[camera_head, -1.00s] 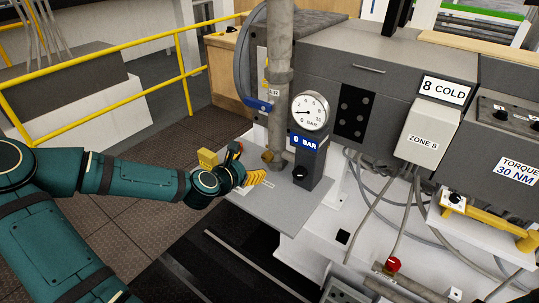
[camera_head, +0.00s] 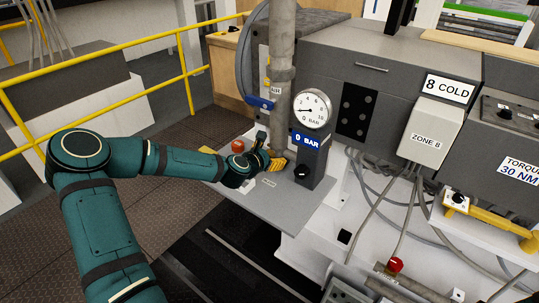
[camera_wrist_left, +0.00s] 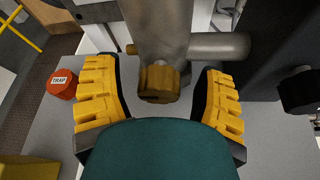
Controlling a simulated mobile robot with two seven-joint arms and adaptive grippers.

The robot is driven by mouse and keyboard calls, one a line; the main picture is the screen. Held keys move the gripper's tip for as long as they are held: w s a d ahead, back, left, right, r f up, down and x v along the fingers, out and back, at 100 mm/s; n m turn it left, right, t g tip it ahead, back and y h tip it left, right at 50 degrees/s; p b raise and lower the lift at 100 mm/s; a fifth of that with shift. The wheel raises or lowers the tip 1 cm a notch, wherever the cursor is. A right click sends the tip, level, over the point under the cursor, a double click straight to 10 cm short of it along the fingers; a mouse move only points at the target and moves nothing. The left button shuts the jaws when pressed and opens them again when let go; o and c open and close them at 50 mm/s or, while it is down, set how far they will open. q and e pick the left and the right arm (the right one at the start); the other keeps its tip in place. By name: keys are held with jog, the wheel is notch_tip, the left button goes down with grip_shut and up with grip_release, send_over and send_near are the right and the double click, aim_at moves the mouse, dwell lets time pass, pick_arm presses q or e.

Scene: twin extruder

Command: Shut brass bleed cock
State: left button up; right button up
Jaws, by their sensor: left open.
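The brass bleed cock (camera_wrist_left: 160,84) shows in the wrist view as a blocky brass fitting at the front of a grey vertical pipe. My left gripper (camera_wrist_left: 158,75) is open, with one yellow ridged finger on each side of the cock and a gap on both sides. In the head view my left gripper (camera_head: 270,161) is at the foot of the pipe (camera_head: 282,70), just above the grey plate, and it largely hides the cock there. Which way the cock is turned is not clear. My right gripper is not in view.
A red knob marked TRAP (camera_wrist_left: 62,84) stands left of the gripper. A gauge post (camera_head: 312,155) with a dial and a 0 BAR label stands close on the right, with a black knob (camera_head: 302,172). A blue lever (camera_head: 260,103) is behind. The front plate (camera_head: 285,207) is clear.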

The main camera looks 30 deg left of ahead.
pick_arm(q)
jog(key=c, duration=1.2)
